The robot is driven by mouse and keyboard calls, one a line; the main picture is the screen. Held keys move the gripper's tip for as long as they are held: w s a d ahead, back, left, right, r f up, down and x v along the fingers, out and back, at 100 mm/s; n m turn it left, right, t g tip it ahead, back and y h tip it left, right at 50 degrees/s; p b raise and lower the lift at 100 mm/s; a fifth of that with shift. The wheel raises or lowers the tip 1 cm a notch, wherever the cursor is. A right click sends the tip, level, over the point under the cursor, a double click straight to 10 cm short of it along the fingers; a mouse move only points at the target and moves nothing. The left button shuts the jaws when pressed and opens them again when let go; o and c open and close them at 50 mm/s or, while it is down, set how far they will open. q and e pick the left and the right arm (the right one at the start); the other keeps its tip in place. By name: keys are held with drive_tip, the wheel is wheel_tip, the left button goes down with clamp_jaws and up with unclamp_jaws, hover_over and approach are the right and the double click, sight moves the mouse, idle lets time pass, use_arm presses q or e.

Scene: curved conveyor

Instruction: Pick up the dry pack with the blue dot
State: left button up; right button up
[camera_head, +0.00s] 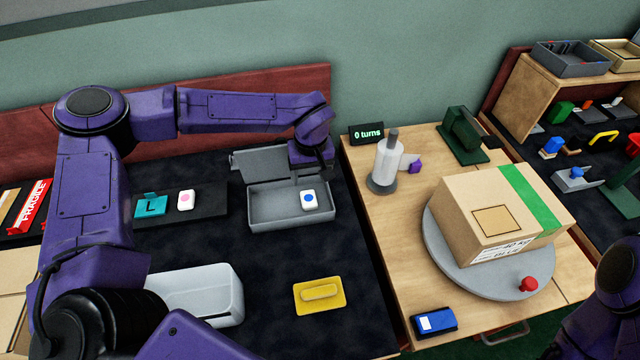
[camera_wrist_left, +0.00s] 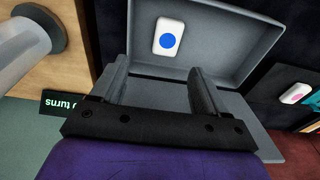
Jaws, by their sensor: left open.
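The dry pack with the blue dot (camera_head: 308,199) is a small white pack lying in the right part of an open grey box (camera_head: 262,213). It also shows in the left wrist view (camera_wrist_left: 168,37), beyond my fingertips and apart from them. My left gripper (camera_head: 318,168) is over the box's back right side, pointing down. In the left wrist view its two fingers (camera_wrist_left: 157,75) are apart with nothing between them. In the head view the fingers are mostly hidden. At the lower right of the head view only a purple part of my other arm shows; its gripper is out of view.
A white pack with a pink dot (camera_head: 186,199) lies left of the box beside a teal L tag (camera_head: 150,206). A yellow block (camera_head: 319,294) and a pale tray (camera_head: 200,296) are in front. A carton (camera_head: 480,205) sits on a turntable.

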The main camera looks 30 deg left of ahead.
sight(309, 198)
use_arm(q)
drive_tip(key=shift+t, duration=0.3)
drive_tip(key=s+f, duration=0.1)
drive_tip(key=s+f+p, duration=0.1)
drive_tip(key=s+f, duration=0.1)
drive_tip(key=shift+a+f, duration=0.2)
drive_tip(key=shift+f, duration=0.1)
drive_tip(key=w+f, duration=0.2)
drive_tip(key=f, duration=0.3)
drive_tip(key=shift+w+a, duration=0.1)
drive_tip(key=shift+w, duration=0.3)
drive_tip(key=shift+s+a, duration=0.1)
drive_tip(key=shift+s+r, duration=0.1)
drive_tip(key=shift+s, duration=0.1)
drive_tip(key=shift+s+r, duration=0.15)
drive_tip(key=c, duration=1.1)
use_arm(e)
drive_tip(key=shift+s+r, duration=0.9)
drive_tip(key=shift+s, duration=0.2)
